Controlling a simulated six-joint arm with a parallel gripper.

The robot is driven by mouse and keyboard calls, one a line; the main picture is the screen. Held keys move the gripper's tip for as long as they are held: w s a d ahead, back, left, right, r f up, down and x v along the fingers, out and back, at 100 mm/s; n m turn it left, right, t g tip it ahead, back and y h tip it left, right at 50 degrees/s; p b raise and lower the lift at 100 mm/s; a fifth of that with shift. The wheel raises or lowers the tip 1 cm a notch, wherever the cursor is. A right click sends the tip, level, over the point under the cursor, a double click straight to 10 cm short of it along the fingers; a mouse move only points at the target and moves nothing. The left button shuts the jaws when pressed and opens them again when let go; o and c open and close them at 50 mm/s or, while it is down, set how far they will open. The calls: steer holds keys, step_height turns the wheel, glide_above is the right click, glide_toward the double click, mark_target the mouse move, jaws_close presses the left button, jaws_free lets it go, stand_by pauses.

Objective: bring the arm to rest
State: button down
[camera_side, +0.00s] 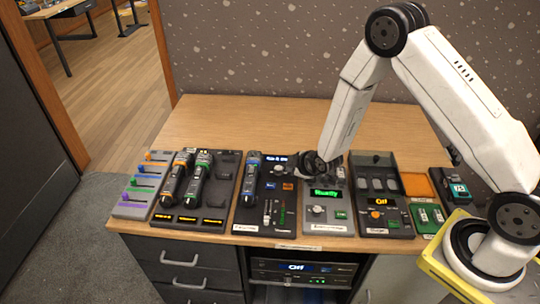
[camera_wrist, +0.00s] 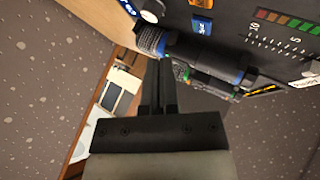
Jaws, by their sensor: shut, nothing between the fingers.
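My gripper (camera_wrist: 158,72) has its two dark fingers together in the wrist view, with nothing between them. In that view the fingertips lie near a dark microphone with a blue ring (camera_wrist: 205,55); I cannot tell whether they touch it. In the side view my white arm reaches in from the right, and its wrist hangs over the back of the desk units. The fingers are hard to make out there. The blue-ringed microphone (camera_side: 250,182) lies on a black panel (camera_side: 280,218) with sliders and a lit display, left of my wrist.
A grey fader strip (camera_side: 134,196) and a dock (camera_side: 214,215) with two microphones stand at left. A grey unit (camera_side: 326,213) has a green display; another unit (camera_side: 386,220) reads "Off". Green boxes stand right. The wooden desk (camera_side: 235,115) is clear behind the dock.

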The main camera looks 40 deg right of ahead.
steer(key=shift+r, duration=0.1)
stand_by(0.6)
steer(key=s+r+m+g, duration=0.3)
steer(key=s+r+m, duration=0.1)
steer(key=s+r, duration=0.4)
steer(key=s+a+r+m+g, duration=0.1)
steer(key=s+r+m+g, duration=0.2)
steer(key=s+r, duration=0.5)
steer(key=s+m, duration=0.1)
steer(key=s, duration=0.3)
steer(key=shift+s+a+r+g, duration=0.2)
steer(key=shift+s+a+g, duration=0.05)
steer(key=shift+s+g, duration=0.05)
